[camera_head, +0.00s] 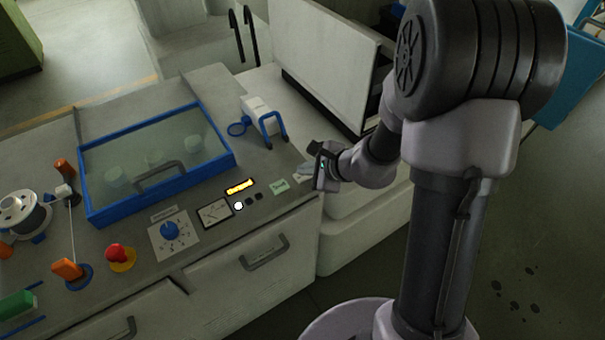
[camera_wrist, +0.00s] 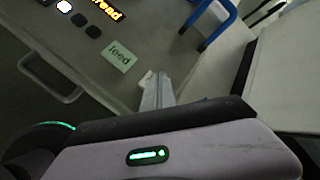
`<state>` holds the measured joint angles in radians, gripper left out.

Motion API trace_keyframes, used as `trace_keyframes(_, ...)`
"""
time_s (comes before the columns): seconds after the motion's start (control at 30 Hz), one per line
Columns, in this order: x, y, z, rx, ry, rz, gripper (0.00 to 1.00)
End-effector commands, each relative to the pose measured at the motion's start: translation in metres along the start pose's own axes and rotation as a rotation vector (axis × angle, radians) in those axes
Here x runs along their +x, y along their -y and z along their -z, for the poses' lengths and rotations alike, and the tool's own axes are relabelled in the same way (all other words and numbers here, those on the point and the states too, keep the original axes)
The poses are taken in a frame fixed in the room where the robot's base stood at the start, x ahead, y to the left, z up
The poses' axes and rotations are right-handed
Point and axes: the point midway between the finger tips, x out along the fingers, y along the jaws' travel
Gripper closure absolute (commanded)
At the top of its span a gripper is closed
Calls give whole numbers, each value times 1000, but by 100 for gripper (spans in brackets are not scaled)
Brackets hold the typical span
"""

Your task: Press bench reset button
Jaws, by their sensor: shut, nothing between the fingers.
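On the bench (camera_head: 225,262) a row of three small round buttons lies below a lit amber display (camera_head: 240,187): a glowing white button (camera_head: 238,206) and two dark buttons (camera_head: 249,201) (camera_head: 258,196). The same row shows at the top left of the wrist view, with the white button (camera_wrist: 64,6) and dark buttons (camera_wrist: 79,19) (camera_wrist: 93,31). No label readable here tells which one is reset. My gripper (camera_head: 308,173) is shut and empty near the bench's right front corner, right of the row and apart from it. Its fingers (camera_wrist: 154,88) show in the wrist view.
A pale green card (camera_wrist: 119,56) reading "feed" lies between the buttons and my gripper. A red mushroom button (camera_head: 118,252) on yellow, a blue dial (camera_head: 170,231) and a meter (camera_head: 214,211) stand left. A blue-framed lid (camera_head: 157,160) and blue bracket (camera_head: 272,128) stand behind.

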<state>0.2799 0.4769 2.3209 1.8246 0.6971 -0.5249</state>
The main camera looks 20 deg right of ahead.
Motion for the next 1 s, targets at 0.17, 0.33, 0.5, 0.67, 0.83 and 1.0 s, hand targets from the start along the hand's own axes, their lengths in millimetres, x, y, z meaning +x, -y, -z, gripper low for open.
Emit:
trace_keyframes(0.17,0,0,0,0,0,0,100)
trace_keyframes(0.33,-3,2,-2,-1,0,0,100)
trace_keyframes(0.5,-10,8,-7,0,-1,1,100)
trace_keyframes(0.67,-12,9,-8,0,0,0,100)
trace_keyframes(0.83,-11,8,-8,0,0,0,100)
trace_keyframes(1.0,-18,13,-13,-1,0,0,100)
